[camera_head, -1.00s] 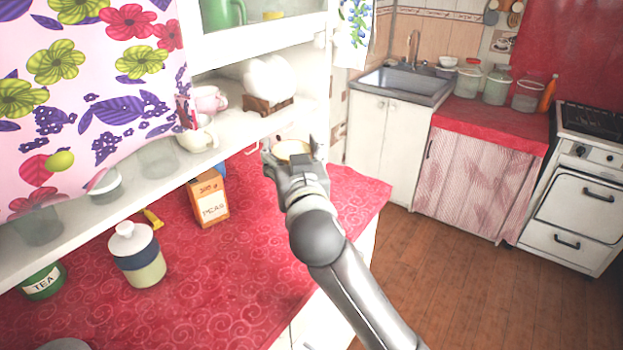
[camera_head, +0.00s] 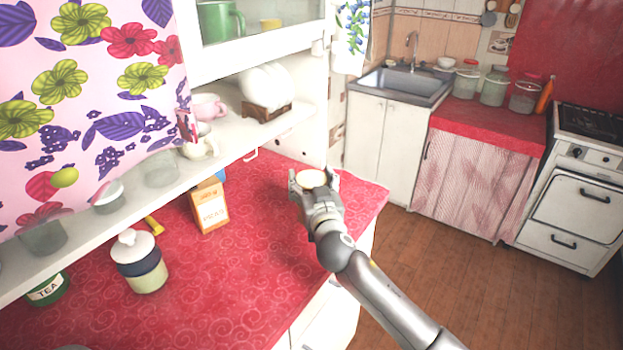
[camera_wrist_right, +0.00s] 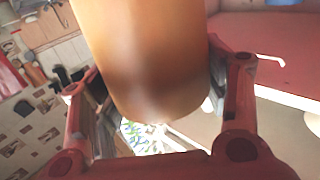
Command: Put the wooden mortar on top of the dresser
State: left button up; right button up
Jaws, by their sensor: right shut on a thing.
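The wooden mortar (camera_head: 311,178) shows as a pale round top at the far right part of the dresser (camera_head: 245,245), whose top is red patterned oilcloth. My right gripper (camera_head: 314,186) is shut on the mortar, one finger on each side. In the right wrist view, the mortar's smooth brown body (camera_wrist_right: 145,60) fills the space between the fingers. In the head view, the gripper hides the mortar's lower part, so I cannot tell whether it touches the oilcloth. My left gripper is not in view.
An orange-and-white carton (camera_head: 210,207), a lidded jar (camera_head: 140,262) and a green tea tin (camera_head: 48,290) stand on the oilcloth to the left. A white shelf (camera_head: 130,200) with cups overhangs the back. The middle of the oilcloth is clear.

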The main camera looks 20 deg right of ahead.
jog(key=shift+f, duration=0.1)
jog(key=o, duration=1.5)
jog(key=shift+r, duration=0.25)
jog(key=shift+s+a+f+b, duration=0.15)
jog(key=shift+s+b, duration=0.25)
jog(key=shift+s, duration=1.6)
jog(key=shift+s+a+r+b, duration=0.1)
jog(key=shift+s+a+b, duration=0.25)
jog(key=shift+s, duration=1.65)
jog(key=shift+s+a+f+b, duration=0.1)
jog(key=shift+s+b, duration=0.35)
jog(key=shift+s, duration=1.55)
